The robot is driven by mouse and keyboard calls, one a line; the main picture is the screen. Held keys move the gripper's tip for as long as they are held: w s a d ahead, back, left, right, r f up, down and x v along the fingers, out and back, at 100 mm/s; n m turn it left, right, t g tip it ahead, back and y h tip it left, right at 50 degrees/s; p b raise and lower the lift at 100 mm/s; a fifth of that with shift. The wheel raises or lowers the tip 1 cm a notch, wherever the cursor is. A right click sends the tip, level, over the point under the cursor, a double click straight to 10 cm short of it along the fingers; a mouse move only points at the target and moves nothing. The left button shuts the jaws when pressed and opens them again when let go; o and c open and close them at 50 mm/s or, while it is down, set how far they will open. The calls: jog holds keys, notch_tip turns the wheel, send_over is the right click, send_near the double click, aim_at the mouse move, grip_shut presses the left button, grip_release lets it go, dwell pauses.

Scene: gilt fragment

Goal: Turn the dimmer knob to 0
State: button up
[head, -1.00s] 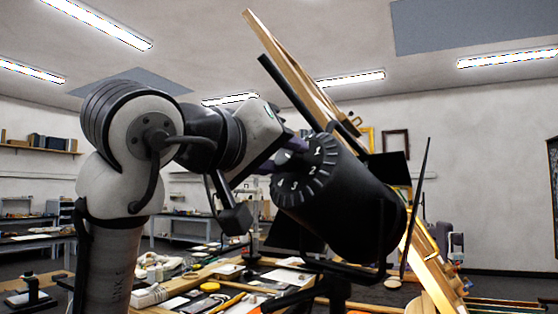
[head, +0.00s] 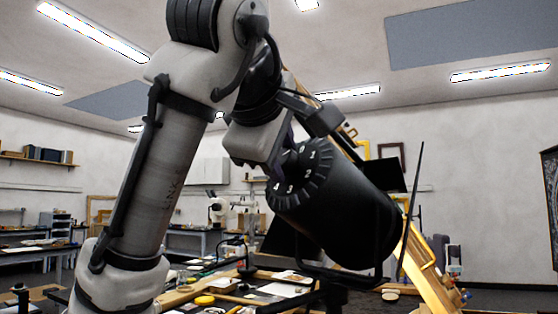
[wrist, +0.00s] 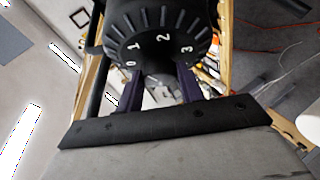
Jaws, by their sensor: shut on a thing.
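The dimmer is a dark knob (wrist: 160,72) at the centre of a round black dial (head: 300,180) with white numbers, on the end of a thick black cylinder (head: 350,220). The head view shows 0 to 4 around its face. The wrist view shows 0, 1, 2 and 3, with 0 by the left finger. My gripper (head: 288,157) reaches the dial's centre from the upper left. Its two purple fingers (wrist: 159,82) are shut on the knob, one on each side. The fingers and shadow hide much of the knob, and I cannot read a pointer on it.
A wooden easel frame (head: 418,250) stands behind the cylinder. A thin black rod (head: 413,200) rises to its right. Below is a cluttered bench with a yellow round item (head: 204,300) and papers.

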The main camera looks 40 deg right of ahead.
jog(key=n+y+p, duration=0.1)
jog(key=r+n+y+p, duration=0.1)
jog(key=n+p, duration=0.1)
jog(key=n+g+y+p, duration=0.1)
jog(key=n+p, duration=0.1)
jog(key=p, duration=0.1)
jog(key=shift+d+n, duration=0.1)
jog(key=shift+n, duration=0.2)
jog(key=shift+f+n+g+y+p, duration=0.15)
jog(key=shift+n+g+y+p, duration=0.15)
jog(key=shift+n+p, duration=0.15)
jog(key=shift+f, duration=0.1)
jog(key=o, duration=1)
jog(key=shift+w+p, duration=0.15)
jog(key=shift+p, duration=0.2)
